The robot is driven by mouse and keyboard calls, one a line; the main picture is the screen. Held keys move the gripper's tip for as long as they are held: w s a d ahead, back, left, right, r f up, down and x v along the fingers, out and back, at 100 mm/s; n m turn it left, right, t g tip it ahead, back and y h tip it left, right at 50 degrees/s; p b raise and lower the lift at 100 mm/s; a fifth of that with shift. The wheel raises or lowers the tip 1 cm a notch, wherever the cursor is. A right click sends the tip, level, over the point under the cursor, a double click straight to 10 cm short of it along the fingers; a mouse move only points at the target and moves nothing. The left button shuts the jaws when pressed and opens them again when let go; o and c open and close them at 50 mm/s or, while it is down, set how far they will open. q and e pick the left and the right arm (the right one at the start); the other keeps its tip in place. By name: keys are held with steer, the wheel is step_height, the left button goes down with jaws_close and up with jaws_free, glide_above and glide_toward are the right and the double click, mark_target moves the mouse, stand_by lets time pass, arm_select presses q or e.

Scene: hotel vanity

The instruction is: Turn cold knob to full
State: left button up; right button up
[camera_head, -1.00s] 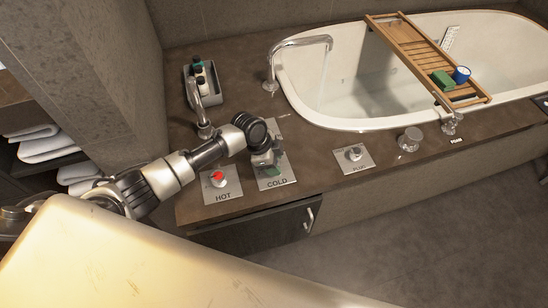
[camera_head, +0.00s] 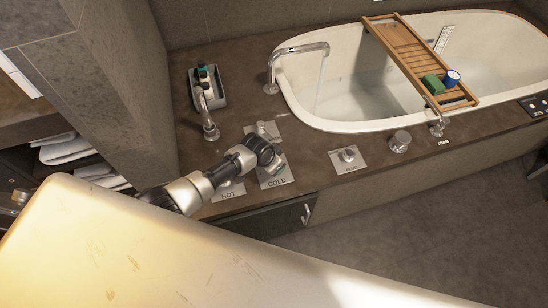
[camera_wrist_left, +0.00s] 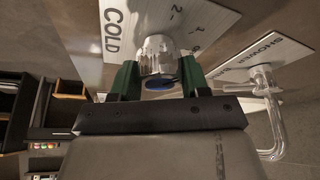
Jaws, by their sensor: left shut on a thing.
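The cold knob (camera_wrist_left: 158,52) is a silvery cylinder with a blue end, standing on a metal plate marked COLD (camera_head: 277,184). My left gripper (camera_wrist_left: 159,83) has its green fingers shut on the knob, one on each side, in the left wrist view. In the head view my left gripper (camera_head: 275,167) is over the COLD plate, and its wrist mostly hides the knob. The scale marks on the plate are only partly visible, so the knob's setting cannot be read. My right gripper is not in view.
The HOT plate (camera_head: 228,196) is just left, partly under my arm. A SHOWER plate (camera_wrist_left: 266,54) and curved metal pipe (camera_wrist_left: 276,125) are close by. A plug knob (camera_head: 348,156) stands to the right. The bathtub (camera_head: 335,124) and its spout (camera_head: 300,48) lie behind.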

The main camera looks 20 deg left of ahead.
arm_select(q)
steer(key=n+y+p, duration=0.1)
steer(key=n+p, duration=0.1)
steer(key=n, duration=0.1)
steer(key=shift+r+n, duration=0.15)
steer(key=shift+n, duration=0.15)
steer(key=shift+n+t+y+p, duration=0.3)
steer(key=shift+n+y+p, duration=0.35)
steer(key=shift+n, duration=0.65)
steer(key=shift+a, duration=0.1)
steer(key=o, duration=0.9)
